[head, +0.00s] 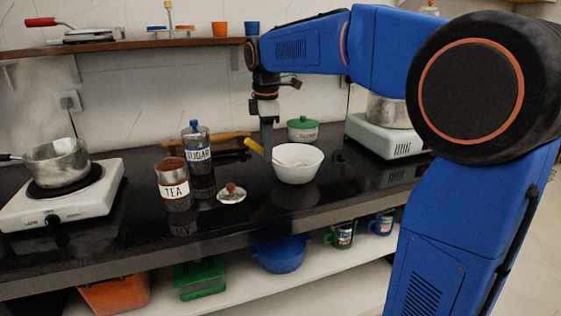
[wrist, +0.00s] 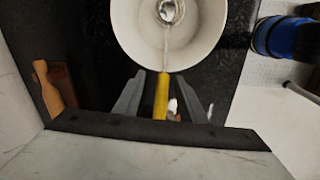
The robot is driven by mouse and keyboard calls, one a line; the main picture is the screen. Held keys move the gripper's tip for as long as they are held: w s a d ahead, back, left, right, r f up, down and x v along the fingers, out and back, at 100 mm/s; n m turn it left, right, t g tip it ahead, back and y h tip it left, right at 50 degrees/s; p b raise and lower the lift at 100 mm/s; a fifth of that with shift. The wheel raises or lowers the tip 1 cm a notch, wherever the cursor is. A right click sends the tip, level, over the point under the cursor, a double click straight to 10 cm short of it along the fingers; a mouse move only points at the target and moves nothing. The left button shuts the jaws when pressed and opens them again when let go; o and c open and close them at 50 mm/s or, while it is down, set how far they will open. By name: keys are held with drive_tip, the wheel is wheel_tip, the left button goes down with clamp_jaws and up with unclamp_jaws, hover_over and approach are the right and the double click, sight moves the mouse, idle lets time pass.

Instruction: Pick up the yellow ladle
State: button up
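The yellow ladle's handle (head: 254,146) leans over the left rim of the white bowl (head: 298,176) on the dark counter. In the wrist view the yellow handle (wrist: 161,96) extends from the bowl rim (wrist: 122,28), and the ladle's shiny metal head lies inside the bowl. My gripper (head: 267,145) points down beside the bowl, at the handle. In the wrist view my gripper (wrist: 160,80) is open, with one grey finger on each side of the handle and visible gaps between. I cannot tell how far the fingertips are above or around the handle.
The sugar jar (head: 197,155), tea jar (head: 174,185) and a lid (head: 231,194) stand left of the bowl. A green-lidded pot (head: 303,131) is behind it. Hotplates with pots (head: 57,163) (head: 388,110) flank the counter. A shelf (head: 130,44) runs along the wall.

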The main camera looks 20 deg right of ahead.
drive_tip(key=f, duration=0.5)
drive_tip(key=shift+a, duration=0.3)
drive_tip(key=shift+f, duration=0.6)
clamp_jaws()
